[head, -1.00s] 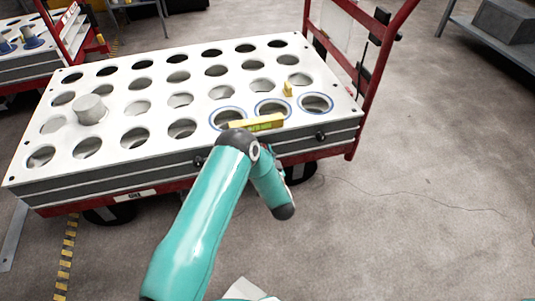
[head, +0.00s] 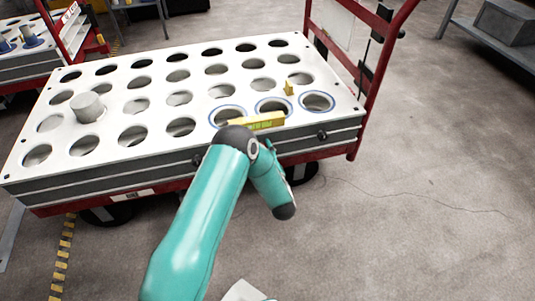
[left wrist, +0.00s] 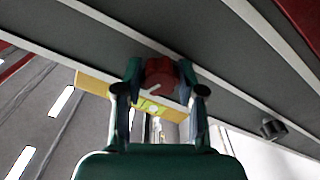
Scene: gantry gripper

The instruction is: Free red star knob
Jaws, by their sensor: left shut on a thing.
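In the left wrist view, a red star knob (left wrist: 160,72) sits at the side of the cart's layered grey and white top. My left gripper (left wrist: 160,80) has one finger on each side of the knob and is shut on it. The knob is still against the cart's side; its stem is hidden. In the head view, my teal left arm (head: 205,205) reaches up to the cart's near edge and hides the knob and most of the gripper. My right gripper is in neither view.
The white cart top (head: 112,100) has rows of round holes, several ringed blue. A grey cylinder (head: 88,107) stands there. A yellow bar (head: 258,123) lies by the near edge. A black knob (head: 322,135) juts from the side. A red handle frame (head: 372,95) rises right. Floor is clear right.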

